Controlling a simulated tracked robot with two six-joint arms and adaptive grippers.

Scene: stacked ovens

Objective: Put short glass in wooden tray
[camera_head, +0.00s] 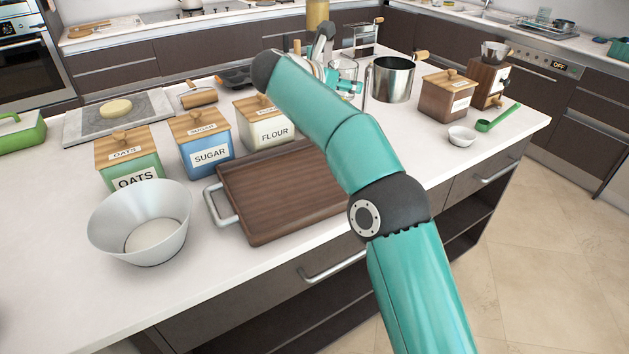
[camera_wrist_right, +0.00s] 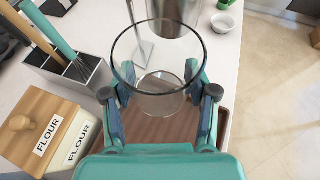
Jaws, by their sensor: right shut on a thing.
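The short glass (camera_wrist_right: 158,60) is clear with a round rim and sits between the fingers of my right gripper (camera_wrist_right: 160,98) in the right wrist view. The gripper is shut on it. In the head view the glass (camera_head: 343,69) shows beyond my right arm, with the teal gripper (camera_head: 347,86) at it. The brown wooden tray (camera_head: 262,206) lies on the counter, partly hidden by my arm. In the wrist view part of the tray (camera_wrist_right: 178,128) shows below the fingers. The glass's height above the surface is unclear. My left gripper is not in view.
A white bowl (camera_head: 140,222) is at front left. A metal pot (camera_head: 391,79) stands right of the glass. The tray's visible surface is empty.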

